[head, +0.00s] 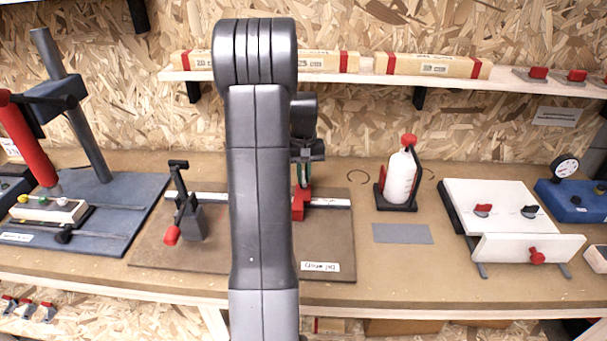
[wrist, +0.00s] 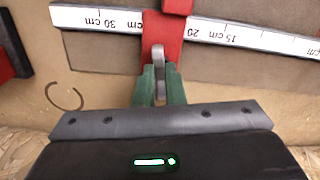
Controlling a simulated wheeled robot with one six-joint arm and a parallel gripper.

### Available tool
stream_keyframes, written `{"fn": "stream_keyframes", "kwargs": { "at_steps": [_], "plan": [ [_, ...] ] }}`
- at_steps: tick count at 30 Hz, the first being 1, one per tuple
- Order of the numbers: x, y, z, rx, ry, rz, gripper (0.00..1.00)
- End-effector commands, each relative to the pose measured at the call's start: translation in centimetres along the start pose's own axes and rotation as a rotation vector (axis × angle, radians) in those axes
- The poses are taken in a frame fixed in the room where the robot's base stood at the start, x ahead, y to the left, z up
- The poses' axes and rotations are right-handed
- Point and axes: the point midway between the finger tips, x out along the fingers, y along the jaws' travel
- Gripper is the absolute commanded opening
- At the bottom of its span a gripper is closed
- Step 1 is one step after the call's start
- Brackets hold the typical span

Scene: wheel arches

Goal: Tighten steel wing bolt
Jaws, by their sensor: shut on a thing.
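The steel wing bolt (wrist: 158,57) is a grey upright piece in the wrist view, in front of a red block (wrist: 163,28) on the white ruler (wrist: 235,36). My gripper (wrist: 159,75) has its two green fingers shut on the wing bolt, one on each side. In the head view, my gripper (head: 304,174) points down over the red block (head: 298,207), on the right part of the ruler (head: 328,202). The wing bolt cannot be made out there. My arm hides the middle of the ruler and board. How tight the bolt is does not show.
A black clamp with a red tip (head: 172,235) stands left of my arm on the brown board (head: 190,255). A white bottle in a holder (head: 401,178) stands to the right. A shelf (head: 340,77) with wooden boxes runs behind my arm.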

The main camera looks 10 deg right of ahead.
Motion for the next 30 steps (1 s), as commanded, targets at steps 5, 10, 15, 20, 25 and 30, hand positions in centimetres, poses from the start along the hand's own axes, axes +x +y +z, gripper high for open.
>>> {"fn": "stream_keyframes", "kwargs": {
  "at_steps": [5, 10, 15, 20, 25, 30],
  "plan": [
    [-0.38, 0.05, -0.20, 0.089, 0.008, 0.002, 0.00],
    [-0.42, 0.06, -0.23, 0.140, 0.010, 0.002, 0.00],
    [-0.46, 0.06, -0.26, 0.161, 0.011, 0.002, 0.00],
    [-0.48, 0.06, -0.28, 0.165, 0.012, 0.002, 0.00],
    [-0.50, 0.07, -0.29, 0.164, 0.012, 0.002, 0.00],
    [-0.44, 0.06, -0.25, 0.164, 0.011, 0.002, 0.31]
  ]
}}
